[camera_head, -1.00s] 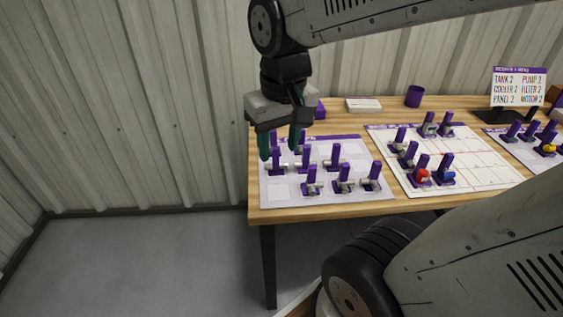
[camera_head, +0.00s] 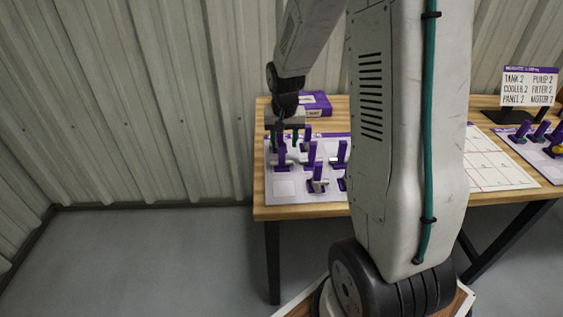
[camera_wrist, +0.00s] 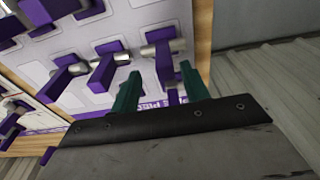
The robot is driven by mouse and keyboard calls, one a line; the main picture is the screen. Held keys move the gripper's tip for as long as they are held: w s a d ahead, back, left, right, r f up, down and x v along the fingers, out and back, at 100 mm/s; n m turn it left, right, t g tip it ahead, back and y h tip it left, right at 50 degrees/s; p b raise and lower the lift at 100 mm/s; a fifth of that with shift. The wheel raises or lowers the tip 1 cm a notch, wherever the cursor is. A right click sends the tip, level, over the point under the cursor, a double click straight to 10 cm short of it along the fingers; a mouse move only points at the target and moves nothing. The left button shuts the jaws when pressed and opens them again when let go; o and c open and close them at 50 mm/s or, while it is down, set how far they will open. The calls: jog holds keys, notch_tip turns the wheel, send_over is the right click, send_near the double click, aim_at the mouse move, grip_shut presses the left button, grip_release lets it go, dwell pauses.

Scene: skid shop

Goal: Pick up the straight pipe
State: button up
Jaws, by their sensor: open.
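A short straight grey pipe (camera_wrist: 178,46) is on a purple upright holder (camera_wrist: 164,66) in the wrist view, just beyond my gripper's fingertips. In the head view, a grey pipe on a purple holder (camera_head: 282,158) is at the left of the white mat. My gripper (camera_head: 285,142) points down over the mat's left part. In the wrist view its two green fingers (camera_wrist: 160,68) are apart, with the purple holder's post between their tips. I see no contact with the pipe. Part of the mat is hidden behind my arm in the head view.
Other purple holders with grey fittings stand close by, one of them (camera_wrist: 108,65) beside the left finger in the wrist view. A purple box (camera_head: 316,103) lies behind the mat. A sign (camera_head: 528,86) stands at the back right. The wall is just behind the table.

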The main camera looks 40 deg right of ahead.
aim_at(282, 151)
jog(key=f, duration=0.2)
jog(key=w+f, duration=0.1)
jog(key=f, duration=0.2)
grip_shut()
jog(key=shift+r, duration=0.1)
